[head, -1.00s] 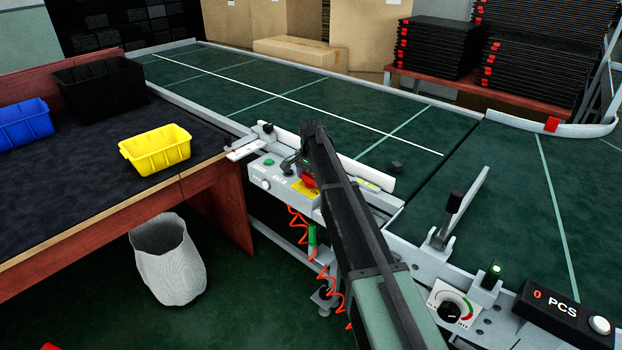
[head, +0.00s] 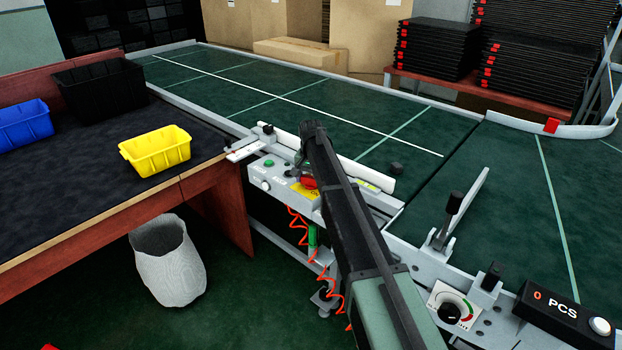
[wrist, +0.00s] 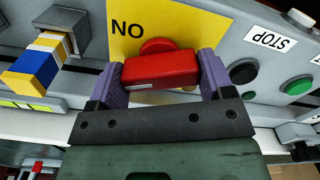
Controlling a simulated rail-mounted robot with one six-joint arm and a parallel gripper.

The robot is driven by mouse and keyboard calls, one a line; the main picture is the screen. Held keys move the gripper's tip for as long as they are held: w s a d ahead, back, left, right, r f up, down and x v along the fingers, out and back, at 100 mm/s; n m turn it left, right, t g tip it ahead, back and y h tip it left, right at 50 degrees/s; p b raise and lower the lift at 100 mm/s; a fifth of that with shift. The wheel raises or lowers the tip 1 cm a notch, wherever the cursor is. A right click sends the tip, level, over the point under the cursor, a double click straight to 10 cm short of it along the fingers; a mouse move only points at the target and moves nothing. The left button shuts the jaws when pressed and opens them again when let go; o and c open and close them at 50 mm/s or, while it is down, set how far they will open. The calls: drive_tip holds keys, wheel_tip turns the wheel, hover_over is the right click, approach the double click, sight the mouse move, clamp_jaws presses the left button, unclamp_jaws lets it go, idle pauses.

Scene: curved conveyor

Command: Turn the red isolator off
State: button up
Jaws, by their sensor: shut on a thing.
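The red isolator (head: 309,182) is on the grey control panel beside the conveyor, partly hidden by my arm in the head view. In the head view, my gripper (head: 299,172) is small and dark at the panel.
A green button (wrist: 297,86) and a black one (wrist: 243,72) sit right of the handle, near a STOP label (wrist: 270,39). A striped blue, white and yellow part (wrist: 38,62) juts out at left. A yellow bin (head: 156,152) stands on the table; the green conveyor (head: 330,105) lies behind.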

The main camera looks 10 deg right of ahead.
sight(311, 177)
drive_tip(key=n, duration=0.6)
drive_tip(key=shift+n, duration=0.3)
drive_tip(key=n, duration=0.6)
drive_tip(key=shift+n, duration=0.4)
drive_tip(key=o, duration=0.9)
wheel_tip(311, 177, up, 11)
drive_tip(key=p, duration=1)
drive_tip(key=shift+f+p, duration=0.1)
drive_tip(key=shift+p, duration=0.3)
